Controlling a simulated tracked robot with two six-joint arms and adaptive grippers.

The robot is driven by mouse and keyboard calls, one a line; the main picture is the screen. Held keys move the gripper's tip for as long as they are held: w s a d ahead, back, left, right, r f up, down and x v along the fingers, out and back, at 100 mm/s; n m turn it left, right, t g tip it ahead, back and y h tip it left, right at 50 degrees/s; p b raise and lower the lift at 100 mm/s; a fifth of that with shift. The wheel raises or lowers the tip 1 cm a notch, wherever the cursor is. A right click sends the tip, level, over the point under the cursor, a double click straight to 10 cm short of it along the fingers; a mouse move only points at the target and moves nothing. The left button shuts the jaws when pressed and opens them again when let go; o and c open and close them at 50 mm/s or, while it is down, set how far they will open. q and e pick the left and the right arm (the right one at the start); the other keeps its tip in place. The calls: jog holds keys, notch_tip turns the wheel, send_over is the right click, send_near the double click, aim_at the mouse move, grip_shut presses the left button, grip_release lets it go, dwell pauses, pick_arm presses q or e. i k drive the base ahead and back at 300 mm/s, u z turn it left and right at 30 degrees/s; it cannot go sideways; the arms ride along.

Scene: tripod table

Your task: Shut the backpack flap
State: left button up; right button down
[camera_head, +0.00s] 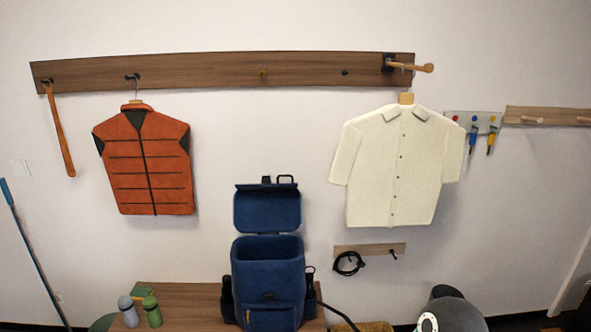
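The blue backpack (268,262) stands upright on a wooden bench at the bottom middle of the head view. Its flap (267,209) is open, raised up behind the main opening, with a dark handle loop above it. The open top of the bag faces up and a front pocket shows below. Dark bottles or pouches sit at both its sides. Neither of my grippers shows in this view. A dark rounded part at the lower right looks like part of my arm, but no fingers are visible.
The wooden bench (185,293) holds a grey bottle (128,311) and a green bottle (152,311) left of the bag. An orange vest (145,160) and cream shirt (395,170) hang on the wall behind.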

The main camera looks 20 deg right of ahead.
aim_at(257, 208)
jog(key=i, duration=0.95)
jog(key=u, duration=0.05)
